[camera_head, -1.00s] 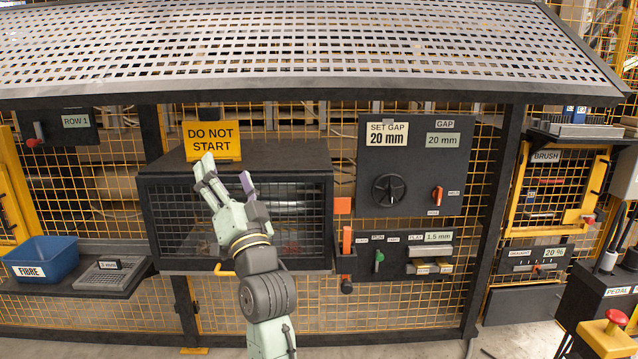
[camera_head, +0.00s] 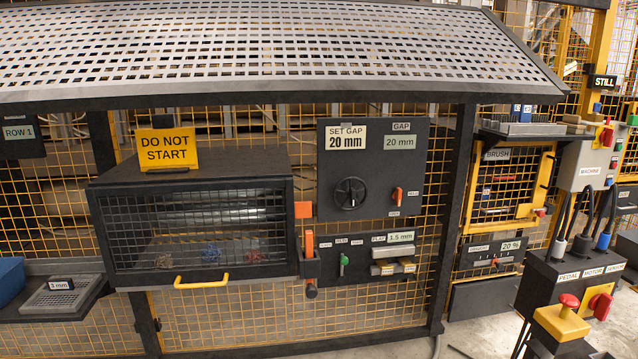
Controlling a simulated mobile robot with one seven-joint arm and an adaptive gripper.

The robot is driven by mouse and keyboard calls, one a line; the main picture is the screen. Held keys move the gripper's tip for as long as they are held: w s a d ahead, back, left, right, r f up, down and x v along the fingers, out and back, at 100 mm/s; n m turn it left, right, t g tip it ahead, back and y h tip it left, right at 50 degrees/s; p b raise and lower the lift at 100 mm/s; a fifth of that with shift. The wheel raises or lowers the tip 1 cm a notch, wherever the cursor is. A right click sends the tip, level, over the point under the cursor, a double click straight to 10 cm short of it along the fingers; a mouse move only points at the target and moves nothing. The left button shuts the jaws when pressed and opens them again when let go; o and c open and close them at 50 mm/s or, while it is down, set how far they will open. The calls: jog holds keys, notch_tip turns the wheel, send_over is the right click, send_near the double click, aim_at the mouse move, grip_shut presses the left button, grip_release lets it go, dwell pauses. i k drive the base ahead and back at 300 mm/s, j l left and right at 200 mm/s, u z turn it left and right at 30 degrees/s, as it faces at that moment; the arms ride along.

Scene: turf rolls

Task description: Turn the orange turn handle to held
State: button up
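The small orange turn handle (camera_head: 397,196) sits on the right side of the dark gap panel (camera_head: 334,187), right of the black handwheel (camera_head: 350,193). It stands roughly upright with a slight tilt. One tiny label is to its right and one is below it; their words are too small to read surely. The panel carries a "SET GAP 20 mm" card (camera_head: 346,137) and a "GAP 20 mm" display (camera_head: 401,142). My gripper is not in view.
A guarded box (camera_head: 190,270) with a yellow handle (camera_head: 201,282) juts out left of the panel. An upright orange lever (camera_head: 309,245) stands between them. A lower panel with a green switch (camera_head: 344,260) is below. A pedestal with a red button (camera_head: 569,302) stands at front right.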

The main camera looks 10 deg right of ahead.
aim_at(397, 194)
jog(key=i+l+z, duration=0.15)
jog(key=i+l, duration=0.15)
jog(key=i, duration=0.15)
jog(key=i+l+z, duration=0.2)
jog(key=i, duration=0.2)
jog(key=i+l+z, duration=0.15)
jog(key=i, duration=0.55)
